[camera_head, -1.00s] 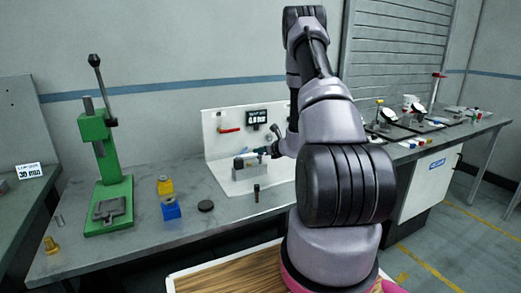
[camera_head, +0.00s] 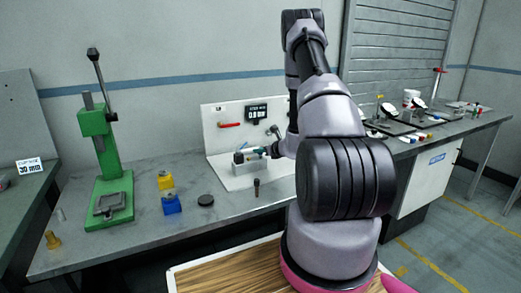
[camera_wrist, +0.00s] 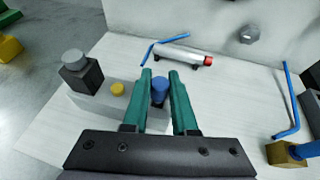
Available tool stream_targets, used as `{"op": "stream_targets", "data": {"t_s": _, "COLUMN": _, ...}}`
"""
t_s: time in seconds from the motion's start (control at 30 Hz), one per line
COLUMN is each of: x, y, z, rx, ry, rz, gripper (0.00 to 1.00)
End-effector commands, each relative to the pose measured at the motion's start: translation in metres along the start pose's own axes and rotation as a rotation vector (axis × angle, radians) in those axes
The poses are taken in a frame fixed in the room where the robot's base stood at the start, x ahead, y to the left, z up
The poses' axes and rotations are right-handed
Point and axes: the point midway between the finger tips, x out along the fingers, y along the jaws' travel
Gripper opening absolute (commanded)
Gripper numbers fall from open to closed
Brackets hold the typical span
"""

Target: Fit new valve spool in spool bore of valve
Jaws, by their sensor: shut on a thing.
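The valve is a light grey block (camera_wrist: 92,101) with a dark grey-capped part (camera_wrist: 82,70) and a yellow button (camera_wrist: 117,88) on top. In the head view the valve (camera_head: 241,158) is small, on the white panelled station. My gripper (camera_wrist: 160,80) has green fingers and is shut on a short blue cylinder (camera_wrist: 160,86), which seems to be the new valve spool. It is at the right end of the valve in the wrist view. The fingers and palm hide its lower part and the spool bore, so I cannot tell whether the cylinder is in the bore.
A red-ended grey cylinder (camera_wrist: 188,56) lies behind my fingers, between blue hex keys (camera_wrist: 291,101). A brass-coloured block (camera_wrist: 286,153) is at right. A green press (camera_head: 108,170), yellow and blue blocks (camera_head: 171,204) and a black disc (camera_head: 205,200) stand on the bench to the left.

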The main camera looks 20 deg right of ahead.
Motion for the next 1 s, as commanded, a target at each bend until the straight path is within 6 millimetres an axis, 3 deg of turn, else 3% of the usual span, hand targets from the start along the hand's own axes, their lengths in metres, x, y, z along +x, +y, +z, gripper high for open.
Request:
{"op": "stream_targets", "data": {"t_s": 0.27, "x": 0.003, "y": 0.000, "z": -0.006, "rx": -0.001, "ry": 0.000, "rz": 0.000, "gripper": 0.00}}
{"op": "stream_targets", "data": {"t_s": 0.3, "x": 0.003, "y": 0.000, "z": -0.006, "rx": -0.001, "ry": 0.000, "rz": 0.000, "gripper": 0.30}}
{"op": "stream_targets", "data": {"t_s": 0.4, "x": 0.003, "y": 0.000, "z": -0.006, "rx": -0.001, "ry": 0.000, "rz": 0.000, "gripper": 0.61}}
{"op": "stream_targets", "data": {"t_s": 0.77, "x": -0.001, "y": 0.000, "z": -0.007, "rx": 0.000, "ry": 0.001, "rz": -0.001, "gripper": 0.61}}
{"op": "stream_targets", "data": {"t_s": 1.0, "x": -0.040, "y": -0.001, "z": -0.006, "rx": 0.000, "ry": 0.001, "rz": -0.003, "gripper": 0.61}}
